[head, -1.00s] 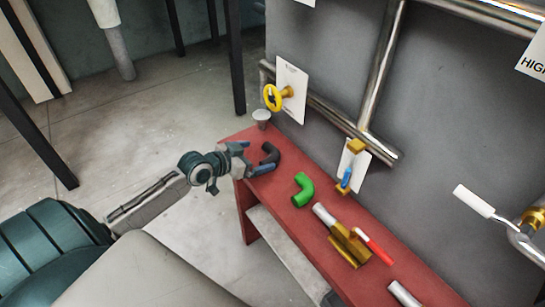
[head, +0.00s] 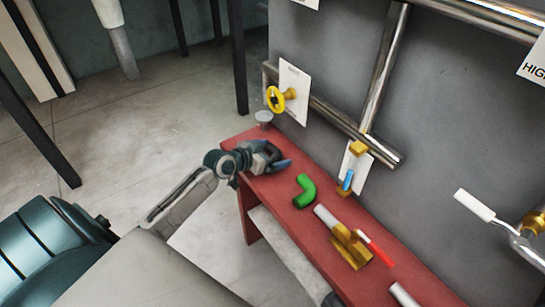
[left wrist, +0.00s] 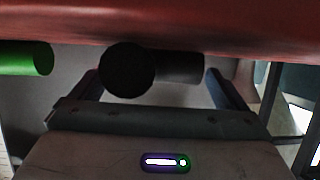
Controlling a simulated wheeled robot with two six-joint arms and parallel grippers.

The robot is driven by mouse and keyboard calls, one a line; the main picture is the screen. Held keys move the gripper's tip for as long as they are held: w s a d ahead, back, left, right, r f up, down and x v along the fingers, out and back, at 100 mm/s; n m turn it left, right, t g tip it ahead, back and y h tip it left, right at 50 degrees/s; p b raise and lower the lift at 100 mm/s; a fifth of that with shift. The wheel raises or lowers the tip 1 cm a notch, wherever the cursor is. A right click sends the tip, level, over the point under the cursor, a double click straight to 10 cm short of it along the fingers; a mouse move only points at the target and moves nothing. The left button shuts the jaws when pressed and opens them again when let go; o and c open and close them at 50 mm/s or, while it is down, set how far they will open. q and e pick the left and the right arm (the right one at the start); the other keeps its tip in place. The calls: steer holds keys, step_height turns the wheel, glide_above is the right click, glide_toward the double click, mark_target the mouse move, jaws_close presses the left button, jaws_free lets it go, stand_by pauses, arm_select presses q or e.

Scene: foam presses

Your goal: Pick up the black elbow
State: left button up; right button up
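The black elbow (head: 270,149) lies at the left end of the red bench (head: 322,238). My left gripper (head: 271,156) is low over the bench end, with a finger on either side of the elbow. In the left wrist view the elbow's round dark end (left wrist: 127,70) shows between the two spread fingers of the gripper (left wrist: 153,78), with a gap on each side. The gripper is open, and contact with the elbow is not visible. In the head view the gripper hides part of the elbow. My right gripper is not in view.
A green elbow (head: 304,191) lies just right of the gripper and also shows in the left wrist view (left wrist: 26,58). A small grey cup (head: 264,117) stands behind. Farther right are a brass fitting (head: 350,247) and a red-handled piece (head: 375,248). A grey wall with pipes backs the bench.

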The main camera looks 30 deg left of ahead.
arm_select(q)
steer(key=c, duration=1)
